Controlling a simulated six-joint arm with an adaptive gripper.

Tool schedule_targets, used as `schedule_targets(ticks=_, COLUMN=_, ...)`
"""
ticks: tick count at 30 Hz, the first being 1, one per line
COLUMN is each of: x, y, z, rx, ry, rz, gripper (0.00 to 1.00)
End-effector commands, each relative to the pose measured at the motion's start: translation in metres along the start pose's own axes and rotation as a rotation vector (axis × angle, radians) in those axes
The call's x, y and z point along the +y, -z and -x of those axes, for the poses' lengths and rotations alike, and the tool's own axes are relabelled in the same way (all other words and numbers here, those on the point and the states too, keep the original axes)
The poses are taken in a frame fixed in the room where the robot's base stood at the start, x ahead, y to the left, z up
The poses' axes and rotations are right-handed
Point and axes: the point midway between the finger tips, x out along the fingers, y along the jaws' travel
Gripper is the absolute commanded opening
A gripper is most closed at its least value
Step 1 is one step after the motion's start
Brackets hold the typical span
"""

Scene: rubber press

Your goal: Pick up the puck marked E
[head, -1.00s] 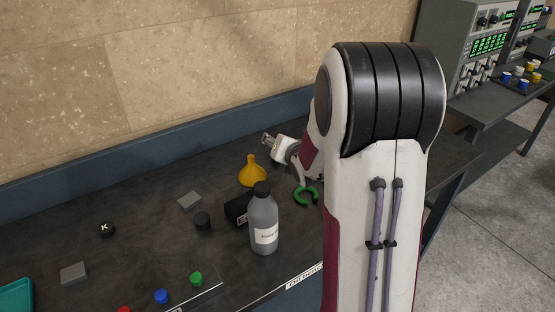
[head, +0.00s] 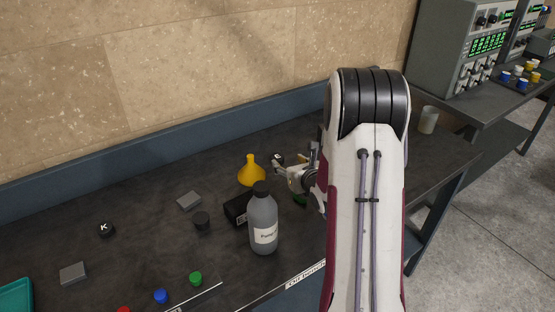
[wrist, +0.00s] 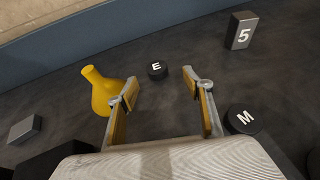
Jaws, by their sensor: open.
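The black puck marked E (wrist: 157,70) lies on the dark bench in the wrist view, its white letter facing up. My gripper (wrist: 160,87) is open and empty, with its yellow-padded fingers spread. The puck shows just beyond the fingertips, between their two lines and a little nearer the left one. In the head view my gripper (head: 281,170) is low over the bench, right of the yellow funnel. A small dark shape at its fingertips there is too small to read.
The yellow funnel (wrist: 103,92) stands close outside the left finger. A puck marked M (wrist: 242,120) lies outside the right finger. A block marked 5 (wrist: 241,30) stands farther right. A grey bottle (head: 263,222) stands in front of my gripper. Bench beyond the E puck is clear.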

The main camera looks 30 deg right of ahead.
Motion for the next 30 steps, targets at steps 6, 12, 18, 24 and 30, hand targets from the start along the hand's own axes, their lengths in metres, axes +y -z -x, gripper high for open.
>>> schedule_targets(ticks=6, x=0.000, y=0.000, z=-0.002, rx=0.001, ry=0.000, rz=-0.001, gripper=0.51)
schedule_targets(ticks=12, x=0.001, y=0.001, z=-0.015, rx=0.001, ry=0.000, rz=-0.002, gripper=0.51)
schedule_targets(ticks=18, x=0.001, y=0.001, z=-0.025, rx=0.001, ry=0.000, rz=-0.002, gripper=0.51)
schedule_targets(ticks=24, x=0.001, y=0.001, z=-0.026, rx=0.001, ry=0.001, rz=-0.002, gripper=0.51)
schedule_targets(ticks=30, x=0.001, y=0.001, z=-0.027, rx=0.001, ry=0.000, rz=-0.002, gripper=0.51)
